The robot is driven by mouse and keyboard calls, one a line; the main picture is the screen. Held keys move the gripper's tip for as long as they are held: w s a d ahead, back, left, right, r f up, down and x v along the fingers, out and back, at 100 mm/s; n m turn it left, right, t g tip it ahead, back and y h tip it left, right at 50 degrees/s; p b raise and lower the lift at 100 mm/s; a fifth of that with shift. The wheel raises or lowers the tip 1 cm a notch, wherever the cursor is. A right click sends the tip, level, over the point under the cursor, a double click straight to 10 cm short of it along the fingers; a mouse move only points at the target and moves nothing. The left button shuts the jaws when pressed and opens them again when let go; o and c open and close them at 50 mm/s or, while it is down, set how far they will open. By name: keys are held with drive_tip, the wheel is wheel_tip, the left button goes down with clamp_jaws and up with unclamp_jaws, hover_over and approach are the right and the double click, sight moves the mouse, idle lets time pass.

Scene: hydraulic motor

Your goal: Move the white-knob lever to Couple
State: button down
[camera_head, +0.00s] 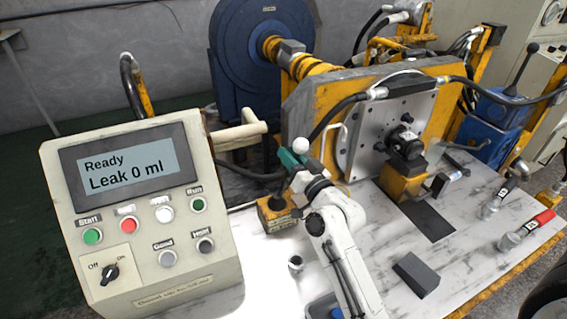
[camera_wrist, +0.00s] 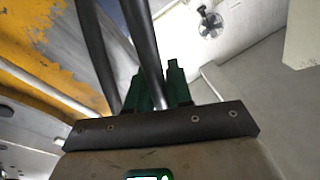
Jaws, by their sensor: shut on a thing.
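The white-knob lever (camera_head: 301,145) shows its round white knob just above my gripper in the head view. My gripper (camera_head: 293,159) has green fingers, which are shut on the lever's shaft just below the knob. In the wrist view the green fingers (camera_wrist: 158,88) sit around a dark shaft (camera_wrist: 143,45), and the knob is not seen there. The yellow lever base (camera_head: 278,215) stands on the marble-look table, partly hidden by my arm. No Couple label is readable in either view.
A control panel (camera_head: 130,210) at the left reads "Ready, Leak 0 ml". The yellow frame with the motor plate (camera_head: 365,140) stands behind my gripper. A dark block (camera_head: 416,275) and a red-handled tool (camera_head: 527,228) lie at the right. A black-knob lever (camera_head: 522,68) is at the far right.

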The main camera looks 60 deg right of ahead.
drive_tip(key=shift+s+d+f, duration=0.1)
drive_tip(key=shift+s+d, duration=0.05)
drive_tip(key=shift+d, duration=0.05)
idle(0.3)
drive_tip(key=c, duration=1.1)
unclamp_jaws()
drive_tip(key=shift+s, duration=0.1)
drive_tip(key=b+v, duration=0.2)
drive_tip(key=v, duration=0.8)
drive_tip(key=shift+s+a, duration=0.2)
drive_tip(key=shift+s, duration=0.05)
drive_tip(key=shift+f, duration=0.1)
